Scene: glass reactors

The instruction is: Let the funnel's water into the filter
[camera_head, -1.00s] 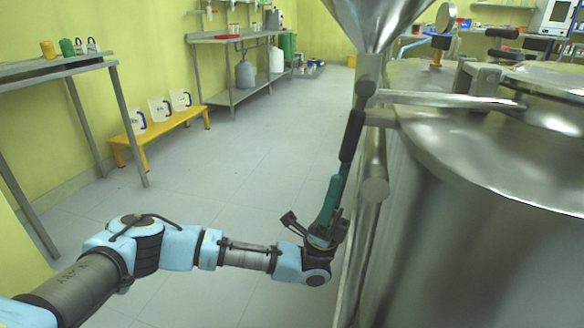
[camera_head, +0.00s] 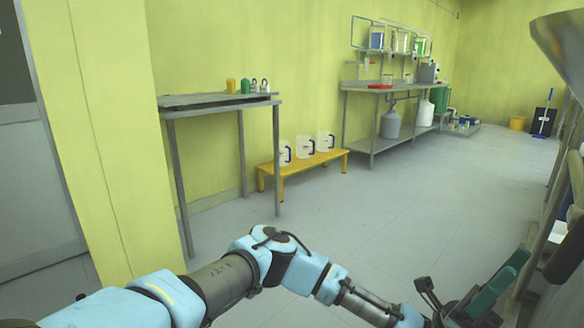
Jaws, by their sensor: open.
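The steel funnel (camera_head: 564,45) shows only in part, cut off by the right edge at the top. Below it, dark and grey fittings (camera_head: 576,180) run down the right edge, with a black handle-like part (camera_head: 560,264) low down. I cannot tell the valve's setting or see any water. The filter cannot be made out in this view. My gripper (camera_head: 506,276) is at the bottom right, its teal fingers apart and nothing seen between them. It is left of the black part; I cannot tell whether they touch.
A grey table (camera_head: 215,101) with small bottles stands at the left, near a yellow wall corner. A yellow bench (camera_head: 300,163) holds several white jugs. A steel workbench (camera_head: 400,87) stands along the back wall. The floor (camera_head: 400,200) between is clear.

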